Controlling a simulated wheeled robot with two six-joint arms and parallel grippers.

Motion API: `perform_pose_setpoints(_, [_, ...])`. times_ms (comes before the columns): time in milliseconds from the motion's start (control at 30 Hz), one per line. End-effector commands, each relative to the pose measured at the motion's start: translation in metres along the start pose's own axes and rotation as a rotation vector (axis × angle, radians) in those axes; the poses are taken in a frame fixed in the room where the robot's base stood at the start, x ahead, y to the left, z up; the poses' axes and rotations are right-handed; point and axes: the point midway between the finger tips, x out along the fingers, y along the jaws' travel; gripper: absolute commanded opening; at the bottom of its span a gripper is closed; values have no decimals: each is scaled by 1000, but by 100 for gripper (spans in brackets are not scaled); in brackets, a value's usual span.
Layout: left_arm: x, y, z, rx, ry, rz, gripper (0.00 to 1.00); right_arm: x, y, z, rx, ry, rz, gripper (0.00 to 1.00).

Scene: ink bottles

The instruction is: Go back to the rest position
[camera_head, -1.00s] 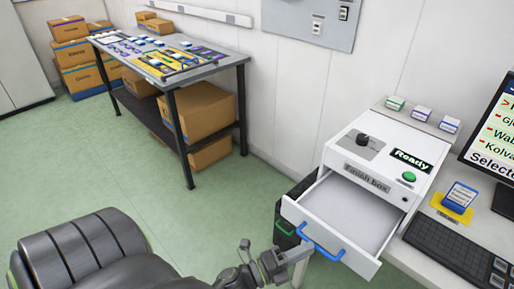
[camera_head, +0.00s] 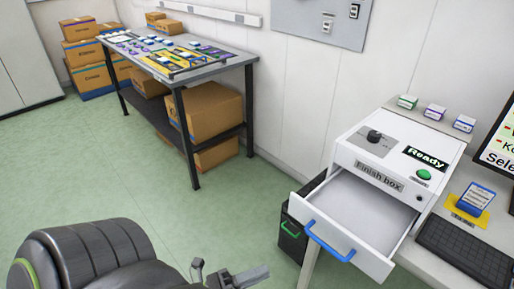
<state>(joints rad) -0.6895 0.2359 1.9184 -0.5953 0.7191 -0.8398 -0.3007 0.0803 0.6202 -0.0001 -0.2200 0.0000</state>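My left gripper (camera_head: 228,270) is at the bottom edge of the head view, low and left of the white finish box (camera_head: 400,150). Its fingers look spread apart, with nothing between them. My black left arm comes in from the lower left. The box's drawer (camera_head: 352,208) is pulled out and looks empty. Its blue handle (camera_head: 328,243) is free, with a clear gap between it and my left gripper. My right gripper is not in view.
Small ink boxes (camera_head: 435,112) stand behind the finish box. A blue-and-white item (camera_head: 474,199) sits on a yellow pad beside a keyboard (camera_head: 468,250). A worktable (camera_head: 205,68) stands at the back left. A black bin (camera_head: 292,235) is under the drawer. Green floor is clear at left.

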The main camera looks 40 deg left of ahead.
Motion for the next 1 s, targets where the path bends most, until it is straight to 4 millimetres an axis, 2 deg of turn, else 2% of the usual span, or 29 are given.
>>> perform_pose_setpoints(367, [0, 1, 1, -4, -3, 3, 20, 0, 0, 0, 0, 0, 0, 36])
perform_pose_setpoints(467, [-1, 14, 7, -47, -35, 33, 20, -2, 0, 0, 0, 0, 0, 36])
perform_pose_setpoints(567, [-7, 48, 22, -158, -119, 110, 20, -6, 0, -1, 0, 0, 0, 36])
perform_pose_setpoints(667, [-21, 99, 39, -326, -253, 221, 20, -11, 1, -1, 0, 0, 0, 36])
perform_pose_setpoints(700, [-30, 122, 44, -401, -315, 270, 20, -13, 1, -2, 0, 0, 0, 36])
perform_pose_setpoints(833, [-63, 192, 54, -637, -525, 417, 20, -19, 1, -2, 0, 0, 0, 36])
perform_pose_setpoints(1000, [-121, 271, 44, -925, -822, 596, 20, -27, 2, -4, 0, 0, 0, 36])
